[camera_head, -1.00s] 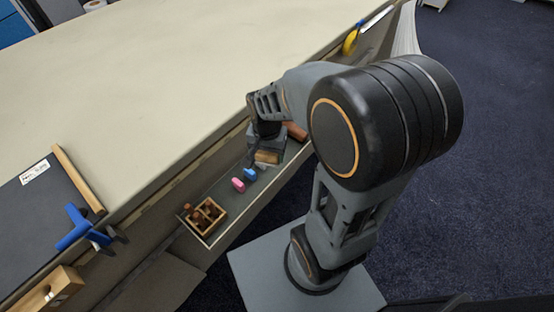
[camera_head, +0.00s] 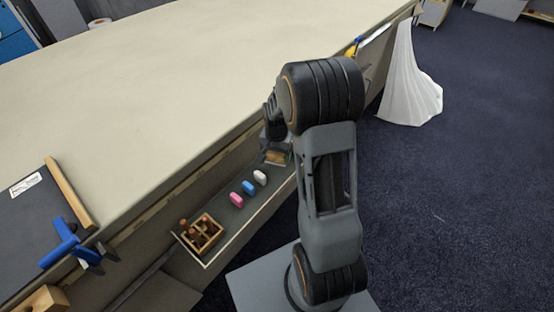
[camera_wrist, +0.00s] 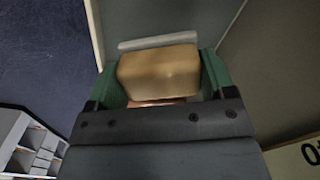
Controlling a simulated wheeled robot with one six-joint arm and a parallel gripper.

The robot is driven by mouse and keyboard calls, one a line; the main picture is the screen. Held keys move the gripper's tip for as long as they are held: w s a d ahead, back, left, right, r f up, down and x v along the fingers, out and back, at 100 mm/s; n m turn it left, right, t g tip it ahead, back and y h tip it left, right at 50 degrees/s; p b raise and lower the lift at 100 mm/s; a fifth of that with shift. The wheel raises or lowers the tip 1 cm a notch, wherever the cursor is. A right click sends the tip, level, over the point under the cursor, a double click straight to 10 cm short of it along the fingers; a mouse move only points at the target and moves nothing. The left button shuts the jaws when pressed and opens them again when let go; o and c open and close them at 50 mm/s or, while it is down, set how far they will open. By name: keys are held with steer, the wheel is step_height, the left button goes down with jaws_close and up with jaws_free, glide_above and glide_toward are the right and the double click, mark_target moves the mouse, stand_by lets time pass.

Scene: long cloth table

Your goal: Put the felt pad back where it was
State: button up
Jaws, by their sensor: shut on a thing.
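My gripper (camera_head: 275,146) is over the far end of the open drawer (camera_head: 236,232) under the table edge. Its green fingers are shut on a tan, rounded block (camera_wrist: 160,72), which looks like the felt pad. The block also shows below the gripper in the head view (camera_head: 275,157). In the wrist view a pale grey strip lies just beyond the block, and a reddish-brown thing shows partly behind it. I cannot tell whether the block touches the drawer floor.
A white piece (camera_head: 260,177), a blue piece (camera_head: 249,187) and a pink piece (camera_head: 237,200) lie in a row in the drawer. A wooden divided box (camera_head: 201,233) fills its near end. A blue clamp (camera_head: 69,243) sits on the table edge at left. The tabletop is broadly clear.

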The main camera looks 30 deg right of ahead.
mark_target(277, 159)
steer(key=shift+w+d+f, duration=0.15)
steer(key=shift+w+f, duration=0.05)
steer(key=shift+f, duration=1.65)
steer(key=shift+f+b, duration=0.1)
steer(key=shift+b, duration=0.25)
steer(key=o, duration=0.9)
steer(key=shift+c, duration=0.2)
step_height(277, 159, up, 11)
steer(key=shift+r+p, duration=0.2)
steer(key=shift+p, duration=0.7)
steer(key=s+a+r+n+t, duration=0.1)
steer(key=s+a+r+n, duration=0.3)
steer(key=s, duration=0.4)
steer(key=s+a+r+n+t, duration=0.2)
steer(key=s+a+r+n, duration=0.2)
steer(key=s, duration=0.3)
steer(key=shift+s+a+r+n, duration=0.3)
steer(key=shift+s+a+r, duration=0.05)
steer(key=shift+a+r, duration=0.25)
